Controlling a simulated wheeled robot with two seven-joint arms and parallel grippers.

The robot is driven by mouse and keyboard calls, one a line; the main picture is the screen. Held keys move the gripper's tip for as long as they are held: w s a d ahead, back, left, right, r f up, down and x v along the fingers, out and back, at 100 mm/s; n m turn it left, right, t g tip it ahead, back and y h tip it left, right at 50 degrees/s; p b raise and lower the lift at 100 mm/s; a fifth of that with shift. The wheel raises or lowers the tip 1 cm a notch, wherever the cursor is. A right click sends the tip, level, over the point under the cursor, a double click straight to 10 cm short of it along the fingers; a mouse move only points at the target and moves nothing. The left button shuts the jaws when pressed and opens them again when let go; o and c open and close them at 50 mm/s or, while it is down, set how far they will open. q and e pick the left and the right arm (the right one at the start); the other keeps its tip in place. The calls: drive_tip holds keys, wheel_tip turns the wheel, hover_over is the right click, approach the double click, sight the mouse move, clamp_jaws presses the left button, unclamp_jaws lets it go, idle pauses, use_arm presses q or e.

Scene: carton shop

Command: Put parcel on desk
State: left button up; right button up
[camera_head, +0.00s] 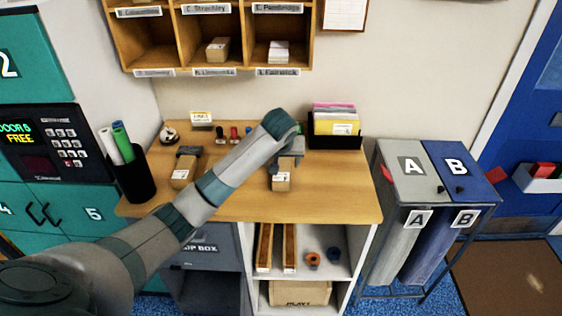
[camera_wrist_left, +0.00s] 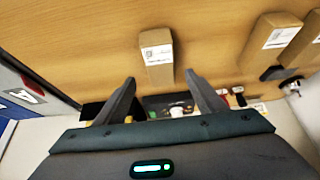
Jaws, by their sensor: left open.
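A small brown carton parcel (camera_head: 282,182) with a white label lies on the wooden desk (camera_head: 335,200), near the middle of its front half. My left gripper (camera_head: 287,157) is over the desk at the parcel's far end. In the left wrist view the jaws (camera_wrist_left: 159,77) are open, with the parcel (camera_wrist_left: 158,58) lying between and beyond the fingertips. Nothing is held, and I cannot tell whether a finger touches it. Another brown parcel (camera_head: 183,173) lies to the left on the desk. My right gripper is not in view.
A black cup with rolled tubes (camera_head: 135,178) stands at the desk's left edge. A black file tray (camera_head: 338,140) and small stamps (camera_head: 234,134) stand at the back. Pigeonholes (camera_head: 245,72) hang above. Bins A and B (camera_head: 425,165) stand to the right.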

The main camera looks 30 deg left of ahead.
use_arm(q)
drive_tip(key=shift+v, duration=1.15)
drive_tip(key=shift+f, duration=0.1)
